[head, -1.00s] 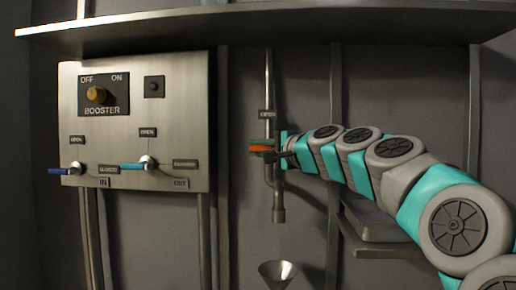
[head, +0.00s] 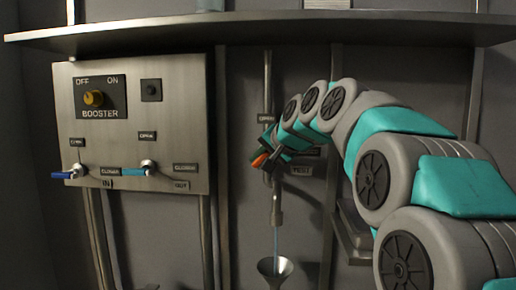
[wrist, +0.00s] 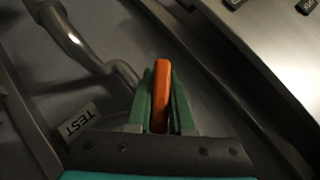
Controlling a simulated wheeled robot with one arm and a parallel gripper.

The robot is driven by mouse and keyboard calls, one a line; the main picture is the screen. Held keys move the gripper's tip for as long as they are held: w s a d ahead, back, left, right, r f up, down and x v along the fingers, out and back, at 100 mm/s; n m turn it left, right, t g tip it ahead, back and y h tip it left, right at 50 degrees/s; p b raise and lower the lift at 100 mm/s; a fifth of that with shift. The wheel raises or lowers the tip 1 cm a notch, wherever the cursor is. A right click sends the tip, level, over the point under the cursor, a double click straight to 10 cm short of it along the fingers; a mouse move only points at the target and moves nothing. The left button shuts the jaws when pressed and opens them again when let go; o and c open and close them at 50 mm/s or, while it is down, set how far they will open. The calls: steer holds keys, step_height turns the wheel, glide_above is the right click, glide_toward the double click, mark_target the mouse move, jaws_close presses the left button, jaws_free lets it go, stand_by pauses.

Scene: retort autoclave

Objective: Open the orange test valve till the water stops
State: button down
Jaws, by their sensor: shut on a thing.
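The orange test valve handle (head: 260,160) is on the vertical pipe (head: 267,90) in the middle of the head view, and it is tilted. In the wrist view the orange handle (wrist: 161,95) stands between the two green fingers. My gripper (head: 268,152) is shut on the handle; it also shows in the wrist view (wrist: 160,100). A thin stream of water (head: 276,243) runs from the pipe's outlet (head: 277,213) down into the funnel (head: 274,271). The valve body is largely hidden behind my gripper. A TEST label (wrist: 76,121) lies beside the pipe.
The steel panel (head: 180,95) at left carries the booster knob (head: 93,98) and two blue-handled valves, the IN valve (head: 70,174) and the OUT valve (head: 140,171). A shelf (head: 300,30) runs above. A small ledge (head: 355,228) is below my arm.

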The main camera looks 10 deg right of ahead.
steer(key=shift+s+d+f+n+g+h+p, duration=0.1)
steer(key=shift+d+n+g+h+p, duration=0.15)
steer(key=shift+n+g+h, duration=0.55)
steer(key=shift+s+d+f+n+g+h+p, duration=0.15)
steer(key=shift+n+h, duration=0.25)
steer(key=shift+h, duration=0.85)
steer(key=shift+w+d+f+n+g+h+p, duration=0.1)
steer(key=shift+d+n+g+h+p, duration=0.15)
steer(key=shift+n+g+h, duration=0.55)
steer(key=shift+d+t+h, duration=0.1)
steer(key=shift+t+h, duration=0.25)
steer(key=shift+h, duration=0.1)
steer(key=c, duration=0.8)
jaws_free()
steer(key=shift+s, duration=0.1)
steer(key=v, duration=0.7)
steer(key=shift+s+r+b, duration=0.25)
steer(key=shift+r+b, duration=0.05)
steer(key=shift+b, duration=0.05)
